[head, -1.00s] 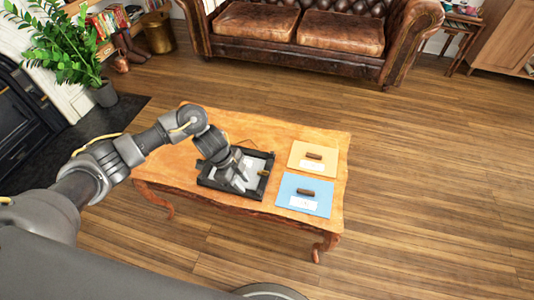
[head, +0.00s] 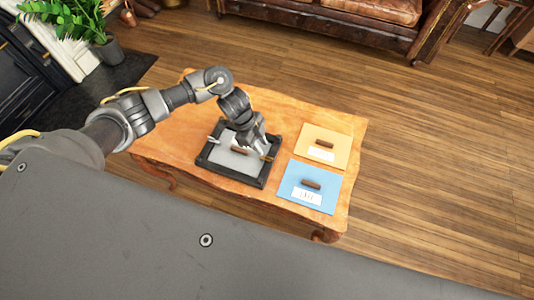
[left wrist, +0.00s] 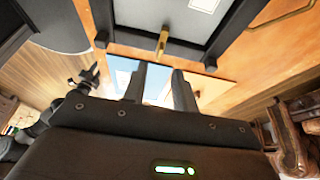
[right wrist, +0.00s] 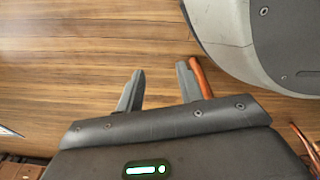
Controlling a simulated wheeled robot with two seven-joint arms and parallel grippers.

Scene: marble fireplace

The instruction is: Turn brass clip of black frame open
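The black frame (head: 228,175) lies flat on the wooden table, with a grey panel and a brown handle (head: 239,150) in it. The brass clip (head: 268,158) sits at the frame's right side; in the left wrist view the brass clip (left wrist: 162,42) stands across the frame's black edge. My left gripper (head: 261,150) is over the frame's right part, close to the clip. In the left wrist view its two fingers (left wrist: 159,75) are apart with nothing between them, and the clip shows just beyond their tips. My right gripper (right wrist: 160,75) is open and empty over the floor.
A blue board (head: 294,194) and an orange board (head: 339,138), each with a brown handle and white label, lie right of the frame. A silvery clip (head: 212,139) is at the frame's left side. The table (head: 180,143) is bare at left. A sofa (head: 330,33) stands behind.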

